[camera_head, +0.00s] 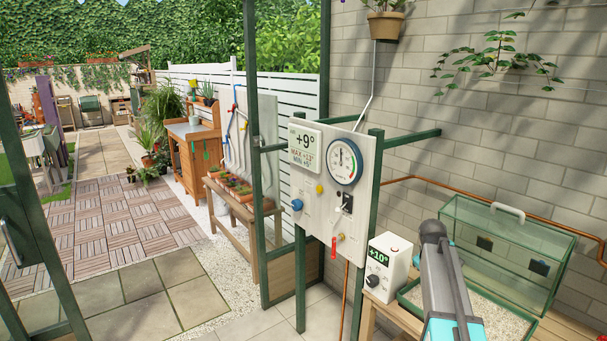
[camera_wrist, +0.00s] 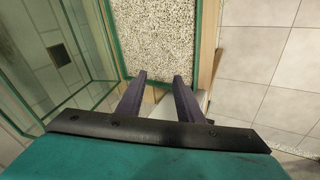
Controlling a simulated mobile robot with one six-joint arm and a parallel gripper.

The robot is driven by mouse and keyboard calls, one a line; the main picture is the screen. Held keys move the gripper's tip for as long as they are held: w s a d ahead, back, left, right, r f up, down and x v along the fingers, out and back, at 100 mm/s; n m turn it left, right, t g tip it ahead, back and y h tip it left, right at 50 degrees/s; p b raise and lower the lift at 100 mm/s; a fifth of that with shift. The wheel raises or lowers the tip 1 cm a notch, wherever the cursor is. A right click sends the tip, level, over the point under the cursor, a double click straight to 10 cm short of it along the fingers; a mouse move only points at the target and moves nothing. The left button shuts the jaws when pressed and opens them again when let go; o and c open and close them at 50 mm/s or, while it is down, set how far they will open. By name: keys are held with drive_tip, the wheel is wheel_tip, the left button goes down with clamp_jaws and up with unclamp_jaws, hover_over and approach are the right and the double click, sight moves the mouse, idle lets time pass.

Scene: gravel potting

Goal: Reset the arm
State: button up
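In the wrist view my gripper (camera_wrist: 160,82) points down with its two dark fingers apart and nothing held between them. The fingertips appear over the near end of a green-framed gravel tray (camera_wrist: 152,38); their height above it is hard to judge. In the head view my grey and teal arm (camera_head: 452,290) rises from the bottom edge at the right, in front of the gravel tray (camera_head: 500,311). My gripper cannot be made out there.
A glass case with a green frame (camera_head: 515,240) stands behind the tray, against the brick wall. A white box reading +10° (camera_head: 388,267) is left of my arm. A panel with gauges and valves (camera_head: 328,190) stands further left. Tiled floor (camera_wrist: 264,50) is clear at the wrist view's right.

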drive_tip(key=s+a+f+m+g+y, duration=0.4)
drive_tip(key=s+a+f+m, duration=0.1)
drive_tip(key=s+a+f, duration=2.15)
drive_tip(key=s+f+g+b, duration=0.6)
drive_tip(key=s+f+b, duration=0.1)
drive_tip(key=s+f, duration=1.8)
drive_tip(key=shift+s+d+f, duration=0.15)
drive_tip(key=shift+s+d, duration=0.1)
drive_tip(key=shift+s, duration=0.35)
